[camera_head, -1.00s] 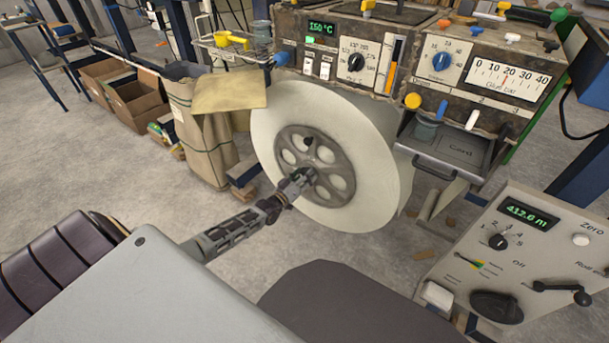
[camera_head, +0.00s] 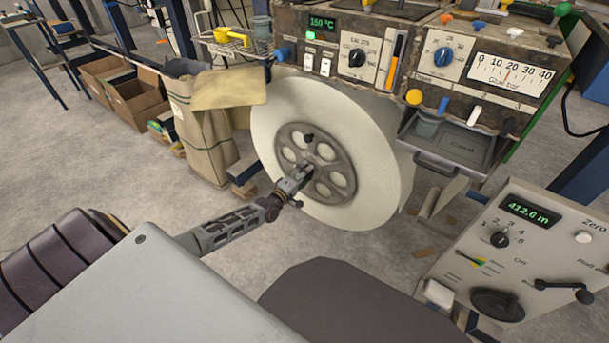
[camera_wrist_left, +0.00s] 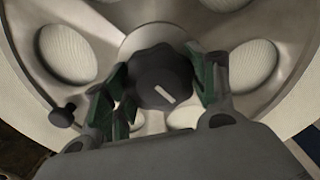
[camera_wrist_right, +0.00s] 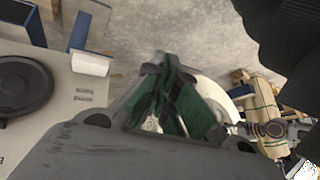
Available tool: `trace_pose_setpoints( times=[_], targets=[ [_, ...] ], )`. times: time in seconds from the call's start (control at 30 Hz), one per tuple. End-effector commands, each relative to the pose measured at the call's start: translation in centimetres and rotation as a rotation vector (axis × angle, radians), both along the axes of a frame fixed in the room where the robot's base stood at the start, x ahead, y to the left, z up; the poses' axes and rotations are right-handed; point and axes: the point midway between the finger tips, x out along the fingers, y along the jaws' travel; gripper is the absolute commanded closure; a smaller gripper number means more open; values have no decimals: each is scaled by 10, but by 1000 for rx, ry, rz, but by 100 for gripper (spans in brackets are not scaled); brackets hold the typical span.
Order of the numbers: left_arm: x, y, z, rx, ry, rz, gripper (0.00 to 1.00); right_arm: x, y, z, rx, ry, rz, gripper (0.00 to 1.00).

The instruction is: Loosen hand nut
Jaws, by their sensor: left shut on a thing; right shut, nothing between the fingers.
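The hand nut (camera_wrist_left: 162,77) is a dark lobed knob with a white line on its face, at the centre of the grey spoked hub (camera_head: 335,180) of a large white roll (camera_head: 375,150). My left gripper (camera_wrist_left: 163,85) has its green-padded fingers on both sides of the nut and is shut on it. In the head view the left gripper (camera_head: 302,178) reaches the hub centre and hides the nut. My right gripper (camera_wrist_right: 168,95) is shut and empty in the right wrist view, above the floor, with the white roll beyond it.
A control panel (camera_head: 540,240) with a length display and a crank stands at the right. Above the roll is a machine housing with dials (camera_head: 355,60) and an open drawer (camera_head: 450,150). A small dark knob (camera_wrist_left: 63,115) sticks out from the hub beside the left gripper.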

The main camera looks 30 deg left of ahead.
Motion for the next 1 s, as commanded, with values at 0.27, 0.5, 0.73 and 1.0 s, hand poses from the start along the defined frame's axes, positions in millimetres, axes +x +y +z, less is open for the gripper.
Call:
trace_pose_setpoints(
  times=[0.27, 0.5, 0.73, 1.0],
  targets=[
    [0, 0, -2, -167, 14, 0, 66, -5, 1, -18, 11, -2, -8, 100],
    [0, 0, -1, -226, 19, 1, 66, -3, 1, -18, 18, -14, -11, 100],
    [0, 0, -1, -233, 19, 1, 66, -3, 1, -20, 18, -13, -12, 100],
    [0, 0, -1, -231, 19, 1, 28, -3, 1, -20, 18, -13, -12, 100]
  ],
)
